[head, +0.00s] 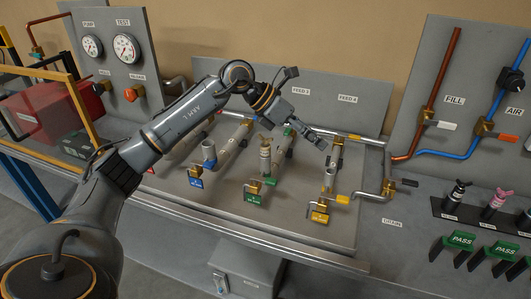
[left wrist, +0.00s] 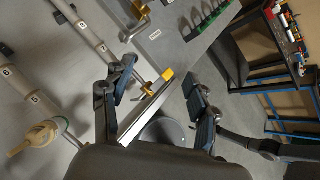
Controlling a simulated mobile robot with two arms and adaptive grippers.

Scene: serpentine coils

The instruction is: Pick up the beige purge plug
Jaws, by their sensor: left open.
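The beige purge plug (head: 265,154) stands up at the near end of a grey pipe, behind the green-tagged valve (head: 254,190) in the head view. In the left wrist view a beige plug (left wrist: 38,137) shows at the lower left, on the end of a pipe marked 5. My left gripper (head: 318,138) is open and empty, above the panel and to the right of the plug in the head view. Its two spread fingers (left wrist: 161,97) show in the left wrist view, with the plug outside them to the left. My right gripper is not in view.
A blue plug (head: 209,152) stands behind the blue-tagged valve (head: 196,178) on the left. The yellow-tagged valve (head: 319,212) is on the right. Black and pink plugs (head: 495,200) stand in a holder at the right. Upright panels with gauges and pipes flank the bench.

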